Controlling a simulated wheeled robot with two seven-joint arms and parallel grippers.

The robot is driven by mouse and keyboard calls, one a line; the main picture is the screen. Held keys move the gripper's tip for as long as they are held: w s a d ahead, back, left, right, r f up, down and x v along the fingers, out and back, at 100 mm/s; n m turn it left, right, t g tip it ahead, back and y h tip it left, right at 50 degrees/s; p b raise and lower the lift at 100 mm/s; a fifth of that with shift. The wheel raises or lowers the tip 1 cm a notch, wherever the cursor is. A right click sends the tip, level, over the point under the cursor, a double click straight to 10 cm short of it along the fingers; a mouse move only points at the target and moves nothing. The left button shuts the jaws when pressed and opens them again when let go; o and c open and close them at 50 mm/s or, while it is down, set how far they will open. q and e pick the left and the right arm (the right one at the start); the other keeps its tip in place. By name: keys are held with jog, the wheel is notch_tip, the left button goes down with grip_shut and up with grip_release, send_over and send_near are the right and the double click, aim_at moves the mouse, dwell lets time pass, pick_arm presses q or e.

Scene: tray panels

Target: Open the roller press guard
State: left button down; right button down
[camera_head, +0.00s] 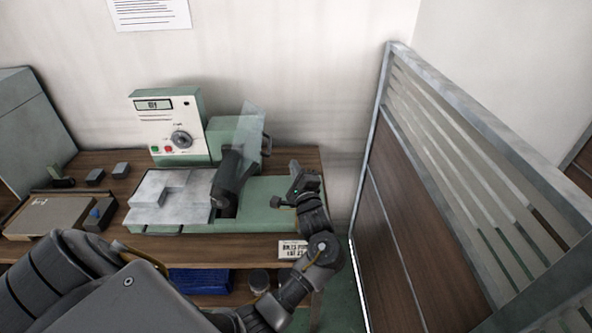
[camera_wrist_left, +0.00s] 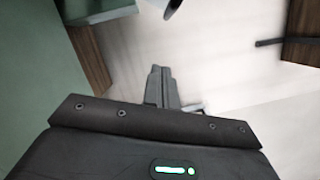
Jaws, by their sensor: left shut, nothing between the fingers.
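The roller press (camera_head: 275,217) has a pale green base on the wooden bench, with a dark roller (camera_head: 229,178) near its middle. Its clear guard panel (camera_head: 249,128) stands up steeply above and behind the roller, leaning a little to the right, with a dark piece at its right edge. My left gripper (camera_head: 295,168) is over the right part of the base, to the right of the guard and apart from it. In the left wrist view its fingers (camera_wrist_left: 160,76) are shut together with nothing between them. My right gripper is in neither view.
A control box (camera_head: 166,127) with display, dial and buttons stands behind the press. A pale plate (camera_head: 150,207) lies at its left. A slatted partition (camera_head: 415,205) rises close on the right. Small grey blocks (camera_head: 121,169) and a tray lie left. A blue bin (camera_head: 200,281) sits below.

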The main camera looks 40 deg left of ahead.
pick_arm(q)
jog(key=w+a+r+p, duration=0.1)
jog(key=a+r+p, duration=0.1)
jog(key=a, duration=0.5)
jog(key=shift+w+a+p, duration=0.35)
jog(key=shift+w+p, duration=0.05)
jog(key=shift+p, duration=0.05)
jog(key=shift+d+r, duration=0.1)
jog(key=shift+r, duration=0.1)
